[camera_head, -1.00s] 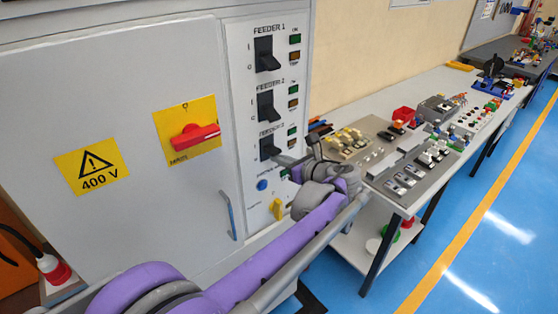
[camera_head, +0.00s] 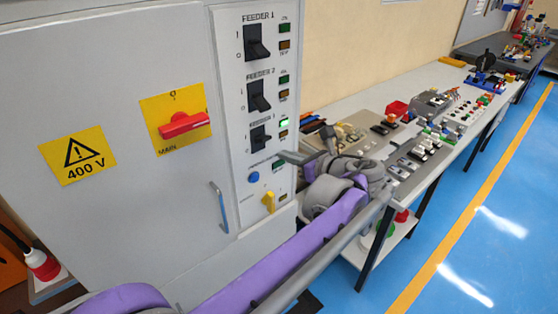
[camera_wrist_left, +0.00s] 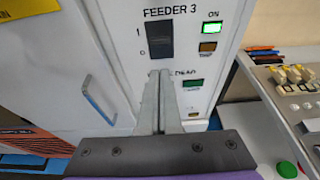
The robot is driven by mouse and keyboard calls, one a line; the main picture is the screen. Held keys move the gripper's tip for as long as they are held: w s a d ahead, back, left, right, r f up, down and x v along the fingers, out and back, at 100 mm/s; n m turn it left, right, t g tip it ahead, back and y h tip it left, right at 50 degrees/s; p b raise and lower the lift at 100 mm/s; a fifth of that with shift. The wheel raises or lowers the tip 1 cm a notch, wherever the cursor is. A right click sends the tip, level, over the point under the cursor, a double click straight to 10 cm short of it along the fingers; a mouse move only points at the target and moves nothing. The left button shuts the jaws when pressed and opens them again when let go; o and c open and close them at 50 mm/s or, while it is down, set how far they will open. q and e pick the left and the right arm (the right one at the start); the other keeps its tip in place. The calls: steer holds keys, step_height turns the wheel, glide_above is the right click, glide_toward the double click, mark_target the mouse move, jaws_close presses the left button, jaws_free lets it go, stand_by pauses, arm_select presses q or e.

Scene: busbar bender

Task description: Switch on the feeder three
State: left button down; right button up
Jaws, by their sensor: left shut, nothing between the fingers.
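The feeder three switch (camera_head: 259,137) is a black rocker on the grey panel, below the feeder two switch (camera_head: 259,95) and the feeder one switch (camera_head: 256,42). Its green ON lamp (camera_head: 284,123) is lit bright. In the left wrist view the feeder three switch (camera_wrist_left: 159,39) sits under its label, with the lit ON lamp (camera_wrist_left: 212,28) to its right. My left gripper (camera_head: 287,156) is shut and empty, just below and to the right of the switch, seemingly apart from it. The left wrist view shows its closed fingers (camera_wrist_left: 160,78) below the rocker. My right gripper is not in view.
A red main rotary handle (camera_head: 184,125) on a yellow plate, a blue button (camera_head: 254,177) and a yellow knob (camera_head: 269,202) are on the cabinet. A vertical door handle (camera_head: 219,207) sticks out nearby. A table (camera_head: 367,97) with components stands at right; blue floor is clear.

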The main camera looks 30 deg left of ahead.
arm_select(q)
steer(key=shift+s+d+r, duration=0.25)
steer(key=shift+d+r, duration=0.25)
steer(key=shift+s+d+r, duration=0.25)
steer(key=shift+d+r, duration=0.2)
steer(key=shift+d, duration=0.05)
steer(key=s+a+f+n+g+h, duration=0.1)
steer(key=s+f+n+h, duration=0.5)
steer(key=s+f+n, duration=0.5)
steer(key=s+d+f+n+h, duration=0.3)
steer(key=s+f+n, duration=0.2)
steer(key=s+f, duration=0.2)
steer(key=s+d+f+n+t+h, duration=0.1)
steer(key=s+d+f+n+h, duration=0.3)
steer(key=s+f+n, duration=0.2)
steer(key=shift+s+d+f+h, duration=0.3)
steer(key=shift+s+f, duration=0.1)
steer(key=shift+f, duration=0.5)
